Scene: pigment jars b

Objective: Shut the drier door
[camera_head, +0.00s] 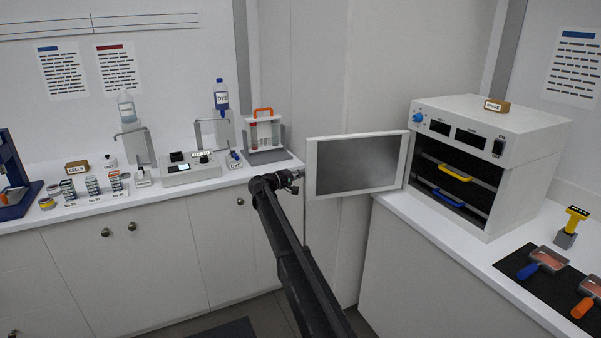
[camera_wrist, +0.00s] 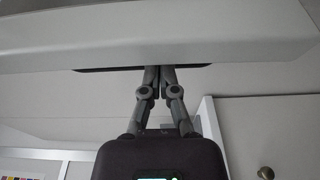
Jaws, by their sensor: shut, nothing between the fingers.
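The drier (camera_head: 540,140) is a white box on the right counter, with a control panel above its dark open front. Its door (camera_head: 312,170), a white frame around a dark pane, stands swung wide open to the left of the drier. My gripper (camera_head: 298,176) is at the door's free left edge. In the wrist view my gripper (camera_wrist: 160,68) is shut and empty, with its fingertips at a pale panel that looks like the door (camera_wrist: 150,38). I cannot tell whether they touch.
Inside the drier are a yellow-handled rack (camera_head: 455,173) and a blue-handled rack (camera_head: 448,198). A small labelled block (camera_head: 497,106) sits on top. The left counter (camera_head: 220,180) holds a tube rack (camera_head: 264,132), bottles and jars. A black mat (camera_head: 545,285) with tools lies front right.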

